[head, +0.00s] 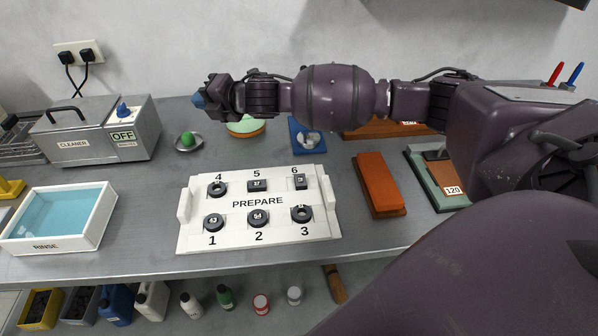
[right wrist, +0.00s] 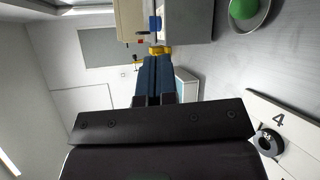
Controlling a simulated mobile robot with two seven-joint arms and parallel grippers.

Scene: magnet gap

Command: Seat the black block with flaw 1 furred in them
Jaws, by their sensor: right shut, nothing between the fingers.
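A white tray marked PREPARE (head: 258,232) stands on the bench with several black parts in numbered places. Black round parts sit at place 1 (head: 213,221), place 2 (head: 258,217), place 3 (head: 301,214) and place 4 (head: 216,189). Any fur on them is too small to tell. My right gripper (head: 199,100) is shut and empty, above the bench behind the tray's left end. Its blue fingers (right wrist: 155,75) are together in the right wrist view. My left gripper is out of view.
A cleaner box (head: 85,153) reading OFF and a rinse basin (head: 62,246) stand at left. A small dish with a green ball (head: 187,139) lies behind the tray. An orange block (head: 380,183) and a 120 plate (head: 453,190) lie at right. Bare bench surrounds the tray.

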